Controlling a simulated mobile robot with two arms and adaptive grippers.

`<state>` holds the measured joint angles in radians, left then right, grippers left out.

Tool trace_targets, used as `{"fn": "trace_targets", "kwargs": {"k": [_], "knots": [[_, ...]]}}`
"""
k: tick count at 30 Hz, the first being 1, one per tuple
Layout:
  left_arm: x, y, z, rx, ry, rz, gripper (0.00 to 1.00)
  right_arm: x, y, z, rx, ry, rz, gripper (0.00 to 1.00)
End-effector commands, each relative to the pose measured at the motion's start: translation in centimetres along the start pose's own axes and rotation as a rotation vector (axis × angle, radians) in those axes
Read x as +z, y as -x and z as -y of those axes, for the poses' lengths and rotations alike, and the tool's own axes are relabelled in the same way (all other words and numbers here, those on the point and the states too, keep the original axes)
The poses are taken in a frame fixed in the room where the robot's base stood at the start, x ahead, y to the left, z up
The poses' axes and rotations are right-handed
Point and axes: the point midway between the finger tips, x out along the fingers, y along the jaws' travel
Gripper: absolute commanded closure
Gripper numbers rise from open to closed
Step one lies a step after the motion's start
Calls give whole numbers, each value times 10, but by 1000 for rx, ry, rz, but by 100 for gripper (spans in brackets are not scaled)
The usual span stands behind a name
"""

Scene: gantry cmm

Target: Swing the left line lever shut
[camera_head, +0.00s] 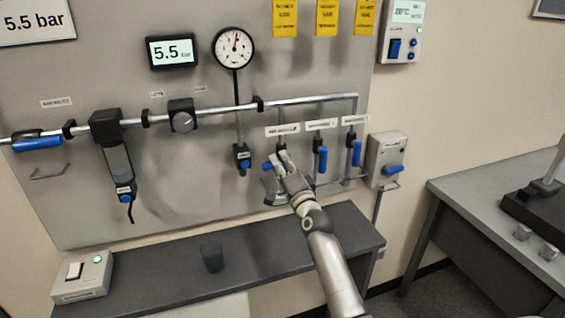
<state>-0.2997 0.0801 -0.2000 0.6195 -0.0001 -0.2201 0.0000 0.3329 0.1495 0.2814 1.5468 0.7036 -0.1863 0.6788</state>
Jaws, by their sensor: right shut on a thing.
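Three branch lines hang from the pipe at the right of the panel, each with a label above and a blue lever. The left line lever (267,166) is mostly hidden by my right gripper (278,160); a short blue end shows left of the fingers, pointing sideways. My right gripper is shut on this lever, its arm coming up from the lower right. The middle line lever (322,160) and the right line lever (357,153) hang straight down along their pipes. My left gripper is out of view.
A pressure gauge (234,48) and a 5.5 bar display (172,52) are above the pipe. A dark shelf (170,262) with a dark cup (212,256) runs below. A wall box (386,160) stands right.

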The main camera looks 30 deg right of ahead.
Motion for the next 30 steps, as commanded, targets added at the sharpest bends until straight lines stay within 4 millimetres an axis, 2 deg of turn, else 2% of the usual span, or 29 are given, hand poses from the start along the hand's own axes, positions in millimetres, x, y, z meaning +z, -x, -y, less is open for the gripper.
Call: {"fn": "trace_targets", "kwargs": {"k": [1, 12, 30], "knots": [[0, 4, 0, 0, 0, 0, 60, 0, -1, 6, -5, -41, -10, 100], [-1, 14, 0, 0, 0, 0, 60, -1, -2, 10, -8, -228, -48, 100], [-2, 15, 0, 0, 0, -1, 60, -3, -2, 11, -12, -272, -59, 100]]}}
